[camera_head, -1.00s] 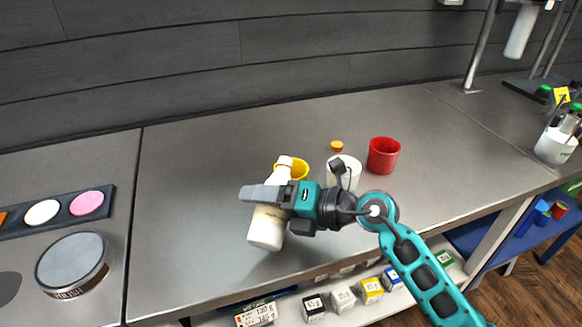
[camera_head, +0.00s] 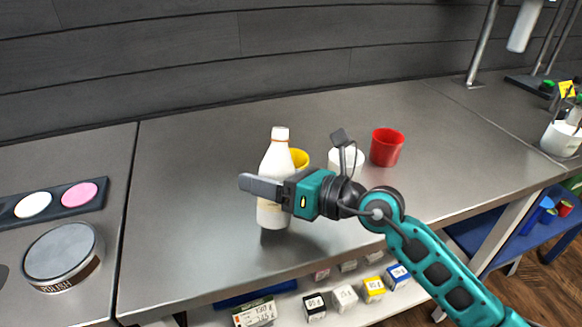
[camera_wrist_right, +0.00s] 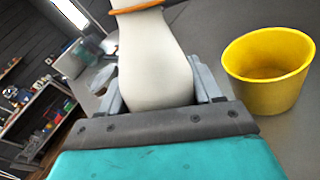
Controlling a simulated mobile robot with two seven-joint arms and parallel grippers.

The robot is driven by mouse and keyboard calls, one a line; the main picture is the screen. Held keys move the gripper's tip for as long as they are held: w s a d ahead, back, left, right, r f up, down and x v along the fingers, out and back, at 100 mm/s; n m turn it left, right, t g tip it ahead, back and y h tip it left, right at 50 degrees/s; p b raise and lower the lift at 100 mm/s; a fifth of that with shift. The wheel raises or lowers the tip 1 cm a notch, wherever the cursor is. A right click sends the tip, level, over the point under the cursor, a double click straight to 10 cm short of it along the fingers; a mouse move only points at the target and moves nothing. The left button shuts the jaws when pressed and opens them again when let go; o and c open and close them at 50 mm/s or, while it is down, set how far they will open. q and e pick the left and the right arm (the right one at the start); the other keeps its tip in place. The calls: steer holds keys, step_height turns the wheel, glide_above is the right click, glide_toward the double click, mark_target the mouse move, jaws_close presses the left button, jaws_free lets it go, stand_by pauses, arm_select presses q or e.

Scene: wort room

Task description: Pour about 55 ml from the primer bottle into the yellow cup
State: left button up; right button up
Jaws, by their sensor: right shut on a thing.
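The white primer bottle (camera_head: 278,158) stands nearly upright in the head view. My right gripper (camera_head: 262,188) is shut around its middle. In the right wrist view the bottle (camera_wrist_right: 153,60) sits between the fingers, with an orange band near its top; its mouth is out of that view. The yellow cup (camera_head: 299,158) is just behind and right of the bottle, partly hidden by it in the head view. In the right wrist view the yellow cup (camera_wrist_right: 268,72) is upright, right of the bottle and apart from it. My left gripper is not in view.
A polish tin (camera_head: 64,258) and a palette with coloured discs (camera_head: 60,203) lie at left. The steel counter (camera_head: 190,170) is clear left of the bottle. Small boxes sit on the shelf below.

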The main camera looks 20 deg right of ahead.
steer(key=shift+s+f+n+t+b, duration=0.15)
steer(key=shift+n+t+b, duration=0.25)
steer(key=shift+n+b, duration=0.6)
steer(key=shift+n+y, duration=0.3)
steer(key=shift+n, duration=0.2)
steer(key=shift+r+n+t+b, duration=0.25)
steer(key=shift+n+b, duration=0.25)
steer(key=shift+b, duration=0.25)
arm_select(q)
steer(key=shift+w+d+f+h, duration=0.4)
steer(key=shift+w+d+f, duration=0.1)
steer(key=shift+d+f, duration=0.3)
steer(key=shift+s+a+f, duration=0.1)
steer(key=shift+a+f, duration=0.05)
